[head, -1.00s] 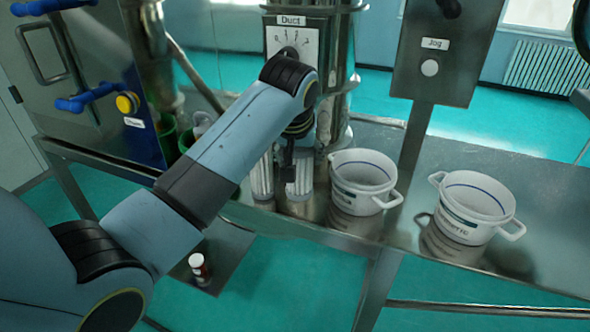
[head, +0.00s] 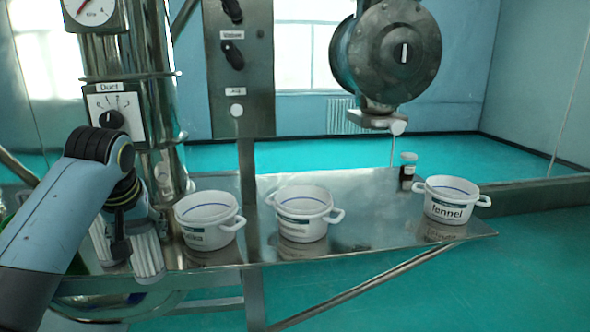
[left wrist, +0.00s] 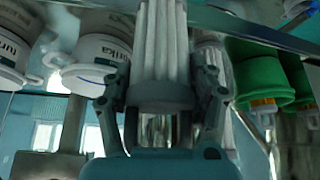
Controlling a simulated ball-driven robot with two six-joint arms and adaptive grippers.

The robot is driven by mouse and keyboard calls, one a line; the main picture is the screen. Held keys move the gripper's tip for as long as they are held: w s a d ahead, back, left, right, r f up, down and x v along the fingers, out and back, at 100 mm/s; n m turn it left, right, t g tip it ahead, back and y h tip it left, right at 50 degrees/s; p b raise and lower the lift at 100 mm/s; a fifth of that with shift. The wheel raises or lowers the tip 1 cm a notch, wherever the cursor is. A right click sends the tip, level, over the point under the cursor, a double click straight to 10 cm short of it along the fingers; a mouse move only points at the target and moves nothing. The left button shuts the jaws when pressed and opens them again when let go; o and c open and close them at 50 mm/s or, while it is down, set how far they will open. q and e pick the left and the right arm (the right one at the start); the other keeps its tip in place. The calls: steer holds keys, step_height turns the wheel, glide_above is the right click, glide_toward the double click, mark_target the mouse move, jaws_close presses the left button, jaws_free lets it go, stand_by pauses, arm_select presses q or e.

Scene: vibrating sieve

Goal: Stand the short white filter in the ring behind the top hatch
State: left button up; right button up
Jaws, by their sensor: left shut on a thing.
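Two white pleated filters stand side by side at the left in the head view, a left one (head: 103,240) and a right one (head: 148,258). My left gripper (head: 122,240) reaches down at them, its fingers partly hidden by my wrist. In the left wrist view, my left gripper (left wrist: 162,98) is shut on a white filter (left wrist: 160,45), its fingers on either side of the grey end collar. It seems to be the right one. Another filter (left wrist: 210,48) is partly hidden behind a finger. I cannot tell whether the held filter is lifted. The top hatch and ring are not visible now.
Three white tubs stand on the steel bench: left (head: 207,220), middle (head: 303,212) and right (head: 452,200), marked fennel. A dark jar (head: 407,172) stands behind. The duct column (head: 135,60) rises beside my arm. Green containers (left wrist: 258,75) hang inverted in the wrist view.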

step_height(320, 180, down, 18)
steer(key=s+b, duration=0.2)
steer(key=b, duration=1.3)
steer(key=shift+d+r+b, duration=0.15)
steer(key=shift+d+b, duration=0.15)
steer(key=shift+d, duration=0.15)
